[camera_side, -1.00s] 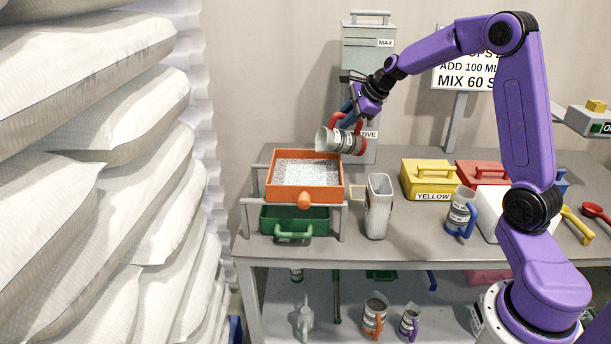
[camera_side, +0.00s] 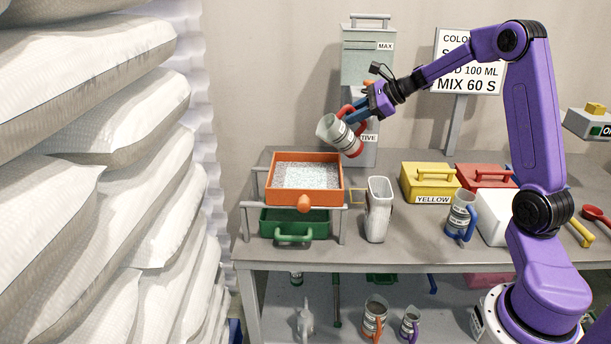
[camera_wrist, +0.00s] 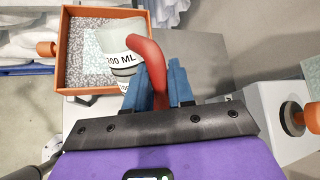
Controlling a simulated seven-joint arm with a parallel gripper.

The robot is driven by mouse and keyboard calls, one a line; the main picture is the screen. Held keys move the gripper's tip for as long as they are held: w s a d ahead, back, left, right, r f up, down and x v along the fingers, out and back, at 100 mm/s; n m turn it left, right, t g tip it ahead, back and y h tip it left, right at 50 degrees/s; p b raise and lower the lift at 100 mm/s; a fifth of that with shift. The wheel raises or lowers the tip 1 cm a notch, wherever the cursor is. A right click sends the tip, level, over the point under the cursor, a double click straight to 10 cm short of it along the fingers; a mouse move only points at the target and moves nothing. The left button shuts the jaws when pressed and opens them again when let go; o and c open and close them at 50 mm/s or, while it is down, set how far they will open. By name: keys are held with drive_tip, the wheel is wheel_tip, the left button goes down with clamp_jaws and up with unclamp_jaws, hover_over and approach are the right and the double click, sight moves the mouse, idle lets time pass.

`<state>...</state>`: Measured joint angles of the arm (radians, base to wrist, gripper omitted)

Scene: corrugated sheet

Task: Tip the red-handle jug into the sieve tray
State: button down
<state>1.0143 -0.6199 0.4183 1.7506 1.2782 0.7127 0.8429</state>
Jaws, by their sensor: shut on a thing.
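The red-handle jug (camera_side: 340,135) is a grey measuring cup with a white label, held in the air by its red handle. It is tilted, with its mouth up and to the left. My gripper (camera_side: 357,111) is shut on the red handle (camera_wrist: 152,62). The orange sieve tray (camera_side: 302,199) stands on a rack at the left of the bench, lower and to the left of the jug. It holds a layer of pale grains and also shows in the wrist view (camera_wrist: 67,88). The jug's inside is hidden from me.
A green drawer (camera_side: 270,228) sits under the tray. A tall white container (camera_side: 379,220) stands to its right. A grey dispenser (camera_side: 368,55) is behind. A yellow box (camera_side: 425,189), red box (camera_side: 483,172) and blue-handle jug (camera_side: 459,215) stand further right. Sacks fill the left side.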

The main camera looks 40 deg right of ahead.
drive_tip(key=shift+s+d+f+t+y, duration=0.15)
drive_tip(key=shift+d+f+t+y, duration=0.15)
drive_tip(key=shift+d+y, duration=0.15)
drive_tip(key=shift+s+d+f+m+t+y+b, duration=0.1)
drive_tip(key=shift+s+d+m+t+y+b, duration=0.1)
drive_tip(key=shift+s+d+m+t+y, duration=0.3)
drive_tip(key=shift+w+d+f+m+t+y+b, duration=0.1)
drive_tip(key=shift+d+m+y+b, duration=0.15)
drive_tip(key=shift+d+y, duration=0.4)
drive_tip(key=shift+s+d+f+m+t+y+b, duration=0.3)
drive_tip(key=shift+d+f+m+t+y, duration=0.35)
drive_tip(key=shift+d+t, duration=0.1)
drive_tip(key=shift+s+d+f+m+t+y+b, duration=0.3)
drive_tip(key=shift+d+f+m+t+y, duration=0.2)
drive_tip(key=shift+d+f+t+y, duration=0.2)
